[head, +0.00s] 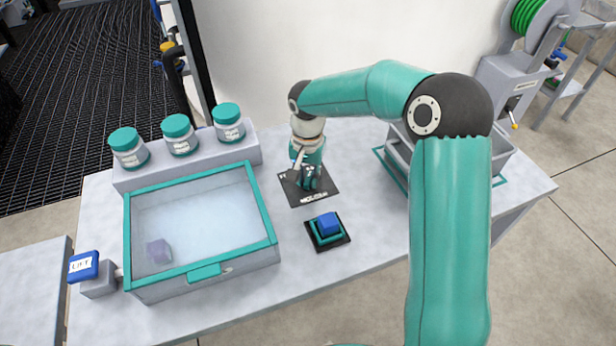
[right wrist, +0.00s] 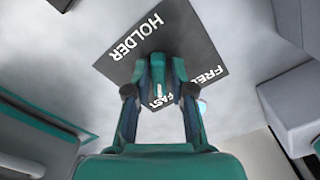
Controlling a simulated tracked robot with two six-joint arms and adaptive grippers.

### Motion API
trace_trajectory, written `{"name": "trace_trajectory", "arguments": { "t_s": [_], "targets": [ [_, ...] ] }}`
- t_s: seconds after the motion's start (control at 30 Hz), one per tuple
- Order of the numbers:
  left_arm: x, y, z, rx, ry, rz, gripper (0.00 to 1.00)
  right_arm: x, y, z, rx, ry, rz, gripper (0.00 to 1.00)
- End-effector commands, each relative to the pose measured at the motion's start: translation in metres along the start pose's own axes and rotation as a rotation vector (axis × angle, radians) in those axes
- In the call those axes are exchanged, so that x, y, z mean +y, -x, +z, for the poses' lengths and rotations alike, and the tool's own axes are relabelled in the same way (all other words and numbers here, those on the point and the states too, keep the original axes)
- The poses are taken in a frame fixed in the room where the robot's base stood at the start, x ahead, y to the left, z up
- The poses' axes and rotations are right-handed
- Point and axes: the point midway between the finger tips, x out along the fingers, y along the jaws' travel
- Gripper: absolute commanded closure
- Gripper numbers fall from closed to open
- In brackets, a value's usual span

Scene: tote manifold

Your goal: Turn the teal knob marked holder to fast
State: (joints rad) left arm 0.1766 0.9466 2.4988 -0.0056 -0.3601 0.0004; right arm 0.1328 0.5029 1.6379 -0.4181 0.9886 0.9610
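The teal knob (right wrist: 166,82) sits on a dark square plate (head: 296,199) on the table. In the right wrist view the plate (right wrist: 122,66) reads HOLDER, with FAST and FREE at its lower edge. A white mark on the knob faces the word FAST. My right gripper (head: 309,184) reaches down onto the knob. Its two fingers (right wrist: 165,70) lie one on each side of the knob and appear closed on it. In the head view the gripper hides most of the knob. My left gripper is in neither view.
A blue button (head: 328,223) sits in front of the plate. A grey tote (head: 507,152) is at right, partly behind my arm. A blue LIFT switch (head: 84,266) is at left.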

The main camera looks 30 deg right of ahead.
Motion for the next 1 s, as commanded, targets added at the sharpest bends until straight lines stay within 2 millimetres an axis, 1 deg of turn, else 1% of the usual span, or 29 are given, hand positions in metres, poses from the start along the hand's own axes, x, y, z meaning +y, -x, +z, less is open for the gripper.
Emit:
{"name": "trace_trajectory", "arguments": {
  "t_s": [0.03, 0.07, 0.37, 0.47, 0.57, 0.67, 0.9, 1.0],
  "targets": [
    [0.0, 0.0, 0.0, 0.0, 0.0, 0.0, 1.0, 0.0, 0.0, 0.0, -0.001, 0.001, 0.001, 0.64],
    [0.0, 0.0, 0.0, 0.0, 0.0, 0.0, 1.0, 0.0, 0.0, 0.0, -0.001, 0.001, 0.001, 0.59],
    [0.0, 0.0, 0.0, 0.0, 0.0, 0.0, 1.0, 0.001, -0.001, 0.001, -0.003, 0.003, 0.003, 0.59],
    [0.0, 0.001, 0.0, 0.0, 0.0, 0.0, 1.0, 0.0, 0.004, 0.001, -0.001, 0.003, 0.002, 0.59],
    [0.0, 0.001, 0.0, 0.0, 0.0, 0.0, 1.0, 0.0, 0.014, 0.0, 0.0, 0.002, 0.002, 0.59],
    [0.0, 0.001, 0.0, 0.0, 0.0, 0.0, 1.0, 0.0, 0.03, 0.0, 0.001, 0.003, 0.0, 0.59],
    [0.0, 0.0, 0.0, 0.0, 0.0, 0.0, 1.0, -0.001, 0.079, -0.001, 0.002, 0.002, -0.001, 0.59],
    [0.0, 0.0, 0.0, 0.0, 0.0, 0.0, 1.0, -0.001, 0.095, 0.0, 0.0, 0.002, 0.0, 0.59]
  ]
}}
